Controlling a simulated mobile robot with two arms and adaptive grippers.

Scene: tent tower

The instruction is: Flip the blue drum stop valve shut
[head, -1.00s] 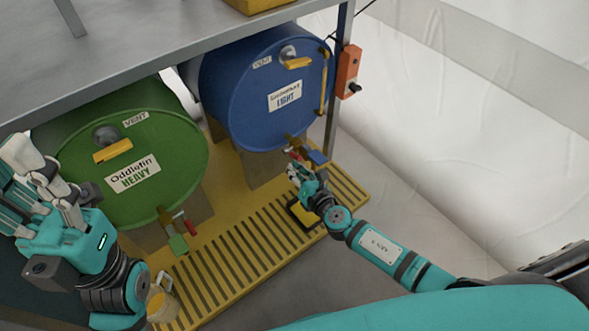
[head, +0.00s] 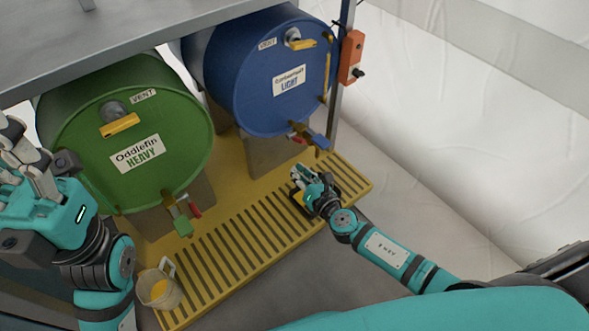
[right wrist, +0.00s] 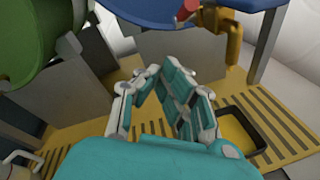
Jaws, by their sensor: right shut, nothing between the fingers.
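The blue drum (head: 240,85) lies on its side at the back, labelled LIGHT. At the bottom of its face is a brass tap (head: 304,130) with a blue handle (head: 320,141) and a red handle (head: 298,140). In the right wrist view the brass tap (right wrist: 232,40) and the red handle (right wrist: 187,10) show at the top. My right gripper (head: 299,173) is shut and empty, in front of and below the tap, apart from it. It also shows in the right wrist view (right wrist: 160,78). My left gripper (head: 22,145) is raised at the left edge; its fingers are partly cut off.
A green drum (head: 95,165) labelled HEAVY, with its own tap and green handle (head: 183,227), stands to the left. A yellow slatted platform (head: 225,255) lies below. A cup (head: 158,290) and a small black-rimmed tray (right wrist: 258,138) sit there. An orange box (head: 350,57) is on the post.

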